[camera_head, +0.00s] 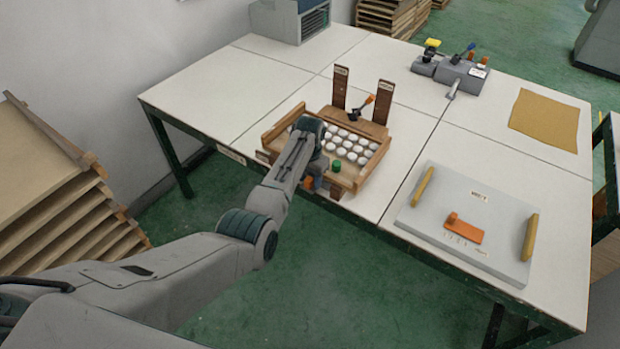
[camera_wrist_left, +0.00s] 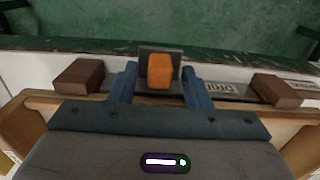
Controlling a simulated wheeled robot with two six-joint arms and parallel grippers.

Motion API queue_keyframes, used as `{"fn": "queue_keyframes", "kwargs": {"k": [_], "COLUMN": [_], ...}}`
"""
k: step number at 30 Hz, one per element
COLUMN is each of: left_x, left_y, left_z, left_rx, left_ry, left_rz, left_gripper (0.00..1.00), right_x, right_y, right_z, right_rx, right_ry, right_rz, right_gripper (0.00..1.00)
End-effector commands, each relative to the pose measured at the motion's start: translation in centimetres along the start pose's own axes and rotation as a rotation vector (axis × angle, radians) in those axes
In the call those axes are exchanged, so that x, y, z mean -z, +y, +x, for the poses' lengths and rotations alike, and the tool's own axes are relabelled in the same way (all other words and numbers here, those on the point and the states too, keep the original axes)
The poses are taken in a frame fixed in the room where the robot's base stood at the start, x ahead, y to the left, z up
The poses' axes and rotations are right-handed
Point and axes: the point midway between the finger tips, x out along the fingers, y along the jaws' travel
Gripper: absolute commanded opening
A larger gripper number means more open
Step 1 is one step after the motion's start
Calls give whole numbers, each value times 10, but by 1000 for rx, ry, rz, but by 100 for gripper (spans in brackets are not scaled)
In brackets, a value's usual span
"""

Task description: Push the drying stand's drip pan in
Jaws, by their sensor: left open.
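The wooden drying stand (camera_head: 278,128) stands at the front edge of the table, with rows of white round pieces and one green piece. My left gripper (camera_head: 311,181) is at its front side, reaching down from above. In the left wrist view the open left gripper (camera_wrist_left: 159,92) has one finger on each side of an orange knob (camera_wrist_left: 160,71) on a dark plate. A grey strip (camera_wrist_left: 232,91) with partly readable lettering runs between two brown blocks; it looks like the drip pan's front. The orange knob also shows in the head view (camera_head: 308,183). How far the pan sticks out is hidden by my arm.
A grey board (camera_head: 450,233) with two yellow bars and an orange piece lies to the right. A grey device with levers (camera_head: 461,75) and a tan cloth (camera_head: 545,118) are farther back. The white table (camera_head: 235,85) is clear behind the stand on the left.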

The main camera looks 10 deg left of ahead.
Motion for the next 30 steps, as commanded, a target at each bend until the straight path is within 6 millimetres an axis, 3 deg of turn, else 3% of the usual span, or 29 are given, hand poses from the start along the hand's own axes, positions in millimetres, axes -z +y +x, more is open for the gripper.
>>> {"fn": "queue_keyframes", "kwargs": {"k": [16, 21, 30], "left_x": [1, 1, 1], "left_y": [1, 1, 1], "left_z": [-92, -104, -106], "left_rx": [2, 2, 1], "left_ry": [4, 3, 3], "left_rz": [1, 1, 1], "left_gripper": [44, 44, 44], "right_x": [3, 3, 3], "right_y": [3, 4, 3], "right_z": [14, 16, 16], "right_rx": [-4, -5, -5], "right_ry": [6, 6, 6], "right_rz": [-2, -2, -2], "right_gripper": [36, 36, 36]}}
